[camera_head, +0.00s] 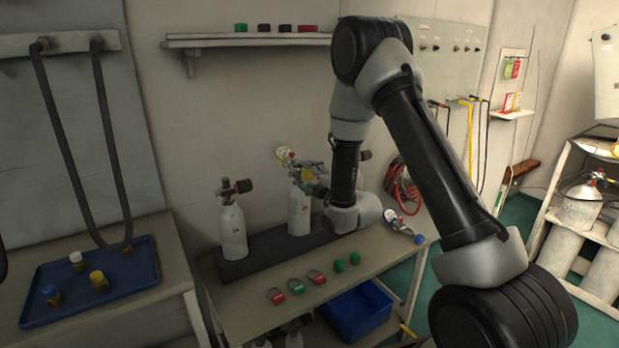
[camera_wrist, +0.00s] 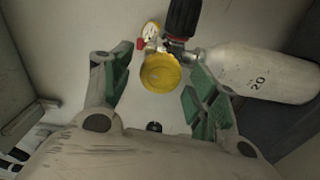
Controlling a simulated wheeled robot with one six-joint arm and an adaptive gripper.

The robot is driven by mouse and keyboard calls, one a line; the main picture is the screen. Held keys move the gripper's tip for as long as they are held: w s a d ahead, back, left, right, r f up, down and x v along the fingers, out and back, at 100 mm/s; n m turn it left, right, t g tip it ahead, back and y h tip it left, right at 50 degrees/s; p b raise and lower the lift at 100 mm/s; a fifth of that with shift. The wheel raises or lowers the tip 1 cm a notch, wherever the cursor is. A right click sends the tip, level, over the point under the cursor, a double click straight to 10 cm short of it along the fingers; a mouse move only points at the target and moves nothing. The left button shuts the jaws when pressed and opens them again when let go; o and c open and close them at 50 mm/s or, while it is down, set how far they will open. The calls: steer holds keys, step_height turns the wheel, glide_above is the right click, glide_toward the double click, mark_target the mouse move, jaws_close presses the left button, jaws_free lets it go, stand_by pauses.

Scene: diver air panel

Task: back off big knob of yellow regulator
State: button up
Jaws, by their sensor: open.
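The yellow regulator's big round knob (camera_wrist: 160,73) faces my wrist camera; it also shows small in the head view (camera_head: 308,175). A round gauge (camera_wrist: 151,30) with a small red part beside it sits above the knob. The regulator is at the valve of a white cylinder (camera_wrist: 265,75), which stands upright in the head view (camera_head: 299,212). A black valve handwheel (camera_wrist: 183,17) is close above the knob. My gripper (camera_wrist: 157,85) is open, its green-padded fingers on either side of the knob with gaps visible. Whether the knob lies between the pads in depth, I cannot tell.
A second white cylinder (camera_head: 232,232) stands to the left on the dark base. Padlocks (camera_head: 297,286) and green caps (camera_head: 340,265) lie along the bench front. Another regulator (camera_head: 392,217) lies at the bench's right end. A wall shelf (camera_head: 250,40) is above.

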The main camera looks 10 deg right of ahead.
steer(key=v, duration=0.7)
steer(key=shift+s, duration=0.2)
